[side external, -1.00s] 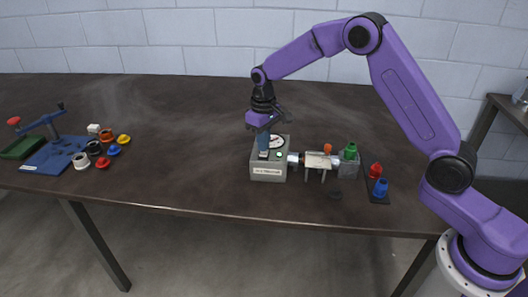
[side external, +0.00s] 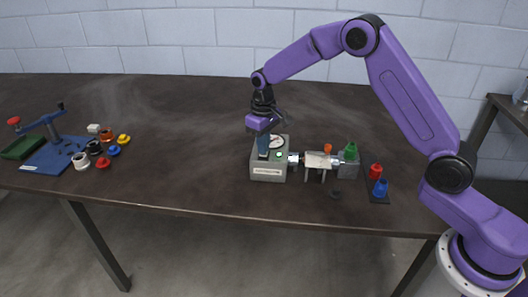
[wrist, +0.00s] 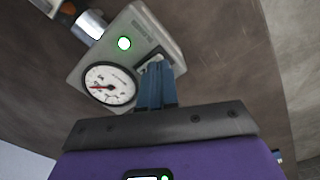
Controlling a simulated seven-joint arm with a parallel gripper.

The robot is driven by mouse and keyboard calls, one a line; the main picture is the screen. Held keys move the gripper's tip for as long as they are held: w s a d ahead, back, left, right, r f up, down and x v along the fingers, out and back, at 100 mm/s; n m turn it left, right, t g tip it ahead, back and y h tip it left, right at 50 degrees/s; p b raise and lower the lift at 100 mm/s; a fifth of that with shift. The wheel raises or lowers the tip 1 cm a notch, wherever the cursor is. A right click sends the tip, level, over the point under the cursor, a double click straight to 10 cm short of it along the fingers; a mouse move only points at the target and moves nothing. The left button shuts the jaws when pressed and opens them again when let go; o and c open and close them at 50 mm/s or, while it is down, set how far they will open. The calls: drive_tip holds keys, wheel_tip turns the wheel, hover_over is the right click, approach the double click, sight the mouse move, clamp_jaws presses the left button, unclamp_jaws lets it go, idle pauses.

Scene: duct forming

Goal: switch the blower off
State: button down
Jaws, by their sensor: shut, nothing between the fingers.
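The blower unit is a grey box (side external: 268,174) with a pale label on its front.
A metal pipe (side external: 315,160) runs right from the box to a grey block with a green nozzle (side external: 350,151). Red (side external: 376,170) and blue (side external: 380,188) nozzles stand further right. A blue-based press (side external: 50,157) and several colored rings stand far left. The table between is clear.

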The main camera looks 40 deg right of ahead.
drive_tip(key=shift+f, duration=0.5)
idle(0.3)
drive_tip(key=shift+r, duration=3.55)
